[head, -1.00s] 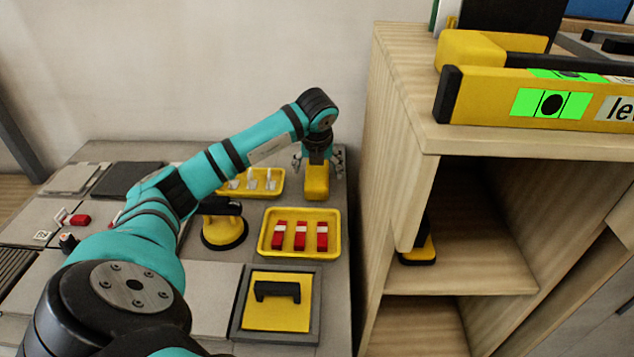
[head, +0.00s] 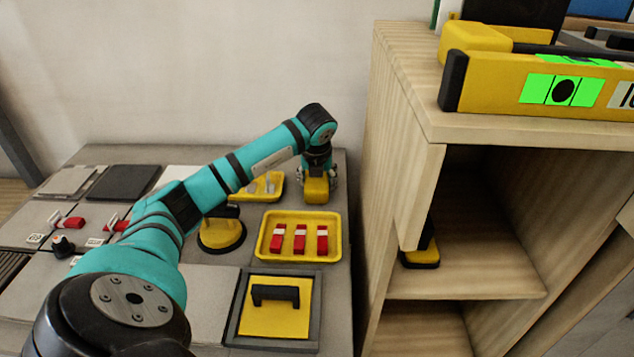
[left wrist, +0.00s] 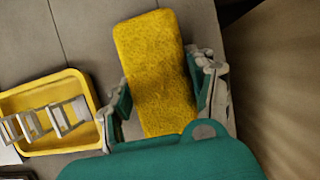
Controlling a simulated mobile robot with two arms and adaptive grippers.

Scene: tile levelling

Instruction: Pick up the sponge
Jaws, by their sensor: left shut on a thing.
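The yellow sponge (head: 316,188) is at the back right of the tiled table in the head view. It also fills the middle of the left wrist view (left wrist: 155,65). My left gripper (head: 318,176) is over it, with one finger on each side. In the left wrist view the gripper (left wrist: 160,95) is shut on the sponge. Whether the sponge touches the table is hard to tell. My right gripper is not in view.
A yellow tray with red wedges (head: 300,255) lies in front of the sponge. Another yellow tray with pale clips (left wrist: 40,90) lies left of it. A suction cup (head: 222,232) and a framed yellow float (head: 275,318) are nearer. A wooden shelf (head: 385,190) stands close on the right.

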